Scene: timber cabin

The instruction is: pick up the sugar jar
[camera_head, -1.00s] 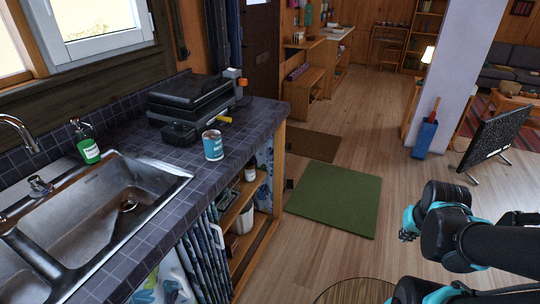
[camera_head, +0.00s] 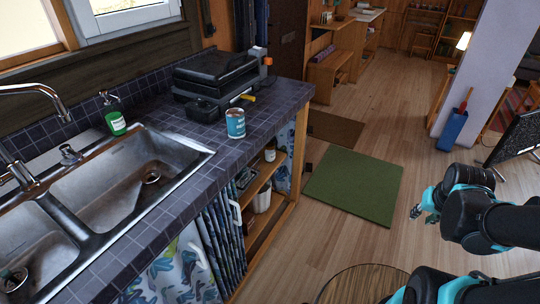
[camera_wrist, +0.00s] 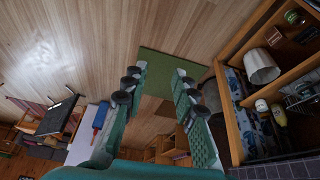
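A small teal tin or jar (camera_head: 235,123) with a white lower band and pale print stands upright on the dark tiled counter (camera_head: 205,177), right of the sink. I cannot read its label, so I cannot tell if it is the sugar jar. No other clear sugar jar shows. My gripper (camera_wrist: 160,69) is open and empty in the wrist view, its two green fingers apart over the floor. It is far from the counter-top tin, which the wrist view does not show.
A green soap bottle (camera_head: 114,116) stands behind the sink (camera_head: 100,188). A black appliance (camera_head: 216,75) sits behind the tin. Open shelves (camera_head: 262,183) hold a white pot (camera_wrist: 261,67). A green mat (camera_head: 354,186) lies on clear floor; a round wooden top (camera_head: 365,284) is near me.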

